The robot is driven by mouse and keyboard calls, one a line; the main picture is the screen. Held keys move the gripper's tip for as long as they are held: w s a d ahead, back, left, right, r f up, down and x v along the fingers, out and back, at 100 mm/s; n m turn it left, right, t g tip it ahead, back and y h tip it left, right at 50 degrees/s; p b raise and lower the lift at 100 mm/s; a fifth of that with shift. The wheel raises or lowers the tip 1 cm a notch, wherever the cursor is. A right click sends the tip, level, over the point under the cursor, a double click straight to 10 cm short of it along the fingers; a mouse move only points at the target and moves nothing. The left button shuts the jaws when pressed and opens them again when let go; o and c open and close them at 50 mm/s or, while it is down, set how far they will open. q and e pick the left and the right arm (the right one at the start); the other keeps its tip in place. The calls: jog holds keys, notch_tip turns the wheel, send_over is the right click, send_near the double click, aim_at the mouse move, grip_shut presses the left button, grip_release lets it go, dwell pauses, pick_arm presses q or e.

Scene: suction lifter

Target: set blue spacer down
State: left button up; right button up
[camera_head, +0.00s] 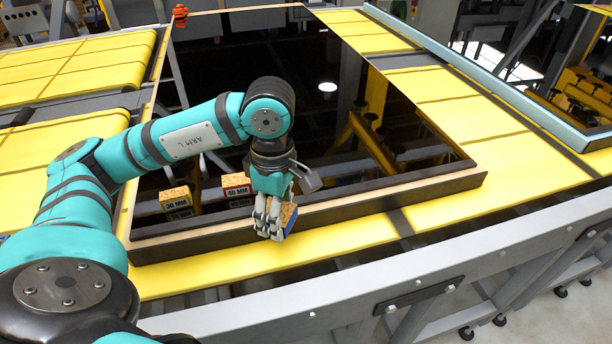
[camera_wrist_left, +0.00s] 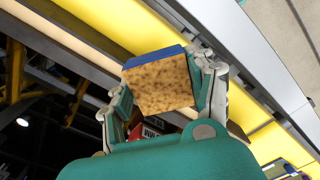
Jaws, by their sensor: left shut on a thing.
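The blue spacer (camera_head: 289,216), a block with a speckled cork face, is held in my left gripper (camera_head: 270,224). In the left wrist view, the spacer (camera_wrist_left: 160,86) shows its cork face and a blue edge between the two fingers (camera_wrist_left: 166,92). I cannot tell whether the spacer touches the frame. Most of its blue side is hidden by the fingers in the head view. My right gripper is not in view.
A small orange object (camera_head: 180,14) is at the far left corner. The yellow surface (camera_head: 440,220) right of the gripper is clear.

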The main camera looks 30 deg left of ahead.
pick_arm(q)
jog(key=a+r+n, duration=0.3)
jog(key=a+n, duration=0.2)
jog(key=n, duration=0.7)
jog(key=w+p, duration=0.2)
jog(key=w, duration=0.2)
jog(key=w+p, duration=0.2)
jog(key=w, duration=0.3)
jog(key=w+f+p, duration=0.1)
jog(key=w, duration=0.4)
jog(key=shift+d+p, duration=0.3)
jog(key=shift+p, duration=0.1)
jog(key=shift+w+f, duration=0.1)
jog(key=shift+w, duration=0.2)
notch_tip(320, 180, down, 3)
jog(key=shift+r+p, duration=0.1)
jog(key=shift+p, duration=0.85)
jog(key=shift+f, duration=0.3)
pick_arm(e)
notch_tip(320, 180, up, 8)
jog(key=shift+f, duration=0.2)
pick_arm(q)
jog(key=shift+f, duration=0.1)
